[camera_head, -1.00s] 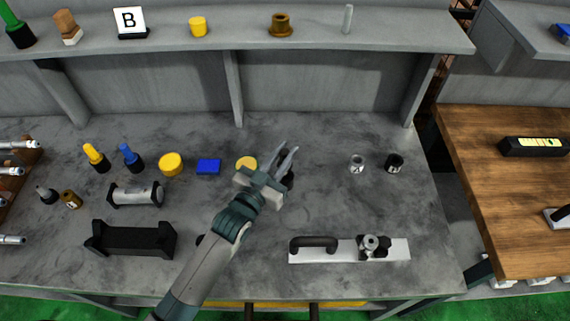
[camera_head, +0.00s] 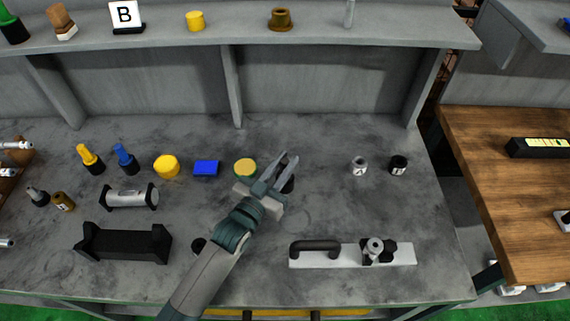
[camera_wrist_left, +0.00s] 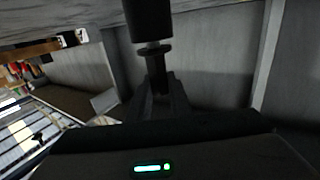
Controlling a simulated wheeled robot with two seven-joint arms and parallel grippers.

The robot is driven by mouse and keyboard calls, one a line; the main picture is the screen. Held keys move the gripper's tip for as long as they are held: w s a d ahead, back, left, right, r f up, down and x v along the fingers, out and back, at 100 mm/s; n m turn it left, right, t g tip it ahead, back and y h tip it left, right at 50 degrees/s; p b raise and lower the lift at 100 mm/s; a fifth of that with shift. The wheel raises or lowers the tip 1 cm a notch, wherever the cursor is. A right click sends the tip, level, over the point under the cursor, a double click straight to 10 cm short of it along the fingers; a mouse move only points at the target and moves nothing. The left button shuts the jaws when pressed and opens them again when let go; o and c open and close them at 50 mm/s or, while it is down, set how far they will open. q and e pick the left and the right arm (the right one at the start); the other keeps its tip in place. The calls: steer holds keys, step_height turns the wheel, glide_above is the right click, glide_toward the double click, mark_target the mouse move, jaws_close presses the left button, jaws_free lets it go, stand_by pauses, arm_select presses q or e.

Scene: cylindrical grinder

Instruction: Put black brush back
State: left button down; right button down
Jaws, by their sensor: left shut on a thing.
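My left gripper (camera_head: 288,160) reaches over the middle of the grey workbench and is shut on a black object, which I take to be the black brush (camera_head: 289,184). In the head view the fingers hide most of it; a dark part shows beside and below them. In the left wrist view the black brush (camera_wrist_left: 150,22) shows as a wide black cylinder with a narrower neck, with the fingers (camera_wrist_left: 156,95) around the neck. I cannot tell whether it touches the bench. My right gripper is not in view.
A yellow-topped round piece (camera_head: 245,168) sits close left of the gripper, with a blue block (camera_head: 206,167) beyond it. Two small cylinders (camera_head: 359,166) (camera_head: 398,165) stand to the right. A handled metal plate (camera_head: 340,255) lies in front. A shelf (camera_head: 350,38) spans the back.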

arm_select(q)
steer(key=shift+f, duration=0.4)
steer(key=shift+f, duration=0.1)
steer(key=c, duration=1.6)
jaws_free()
